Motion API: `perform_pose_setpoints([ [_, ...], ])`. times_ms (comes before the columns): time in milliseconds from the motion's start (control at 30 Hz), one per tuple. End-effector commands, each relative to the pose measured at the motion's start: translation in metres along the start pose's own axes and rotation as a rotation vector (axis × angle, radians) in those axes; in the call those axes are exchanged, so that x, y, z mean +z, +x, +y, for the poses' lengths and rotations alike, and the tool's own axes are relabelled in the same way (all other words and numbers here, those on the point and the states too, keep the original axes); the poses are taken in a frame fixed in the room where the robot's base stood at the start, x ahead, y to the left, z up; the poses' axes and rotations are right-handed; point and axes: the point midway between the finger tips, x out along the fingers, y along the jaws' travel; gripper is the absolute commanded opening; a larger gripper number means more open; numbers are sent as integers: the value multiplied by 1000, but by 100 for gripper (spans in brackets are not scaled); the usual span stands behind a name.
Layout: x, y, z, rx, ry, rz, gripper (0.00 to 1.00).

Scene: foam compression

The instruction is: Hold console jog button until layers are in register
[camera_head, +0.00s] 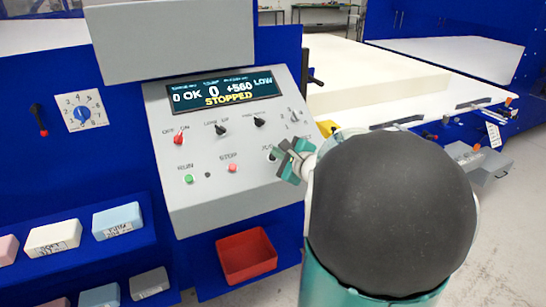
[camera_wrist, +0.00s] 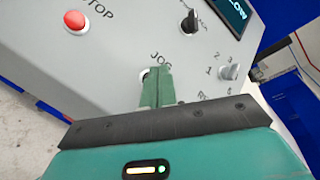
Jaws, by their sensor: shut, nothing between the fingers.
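The grey console (camera_head: 235,150) stands ahead, its sloped panel facing me. Its display (camera_head: 222,93) reads "0 OK 0 +560 LOW" with "STOPPED" below in yellow. My gripper (camera_head: 284,158) is shut and empty, with its tips at the right part of the panel by the JOG label. In the wrist view the closed green fingers (camera_wrist: 158,84) cover most of the jog button (camera_wrist: 146,76); only its edge shows at their left. I cannot tell whether the tips touch or press it. White foam layers (camera_head: 380,82) lie on the machine bed to the right.
A red bin (camera_head: 246,255) sits below. Foam samples (camera_head: 118,221) stand on blue shelves at left.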

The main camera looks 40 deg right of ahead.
Motion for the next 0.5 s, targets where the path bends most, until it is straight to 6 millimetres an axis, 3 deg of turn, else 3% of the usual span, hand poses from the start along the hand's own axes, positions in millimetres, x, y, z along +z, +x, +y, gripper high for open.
perform_pose_setpoints([
  [500, -4, 6, 4, 0, 0, 0, 0],
])
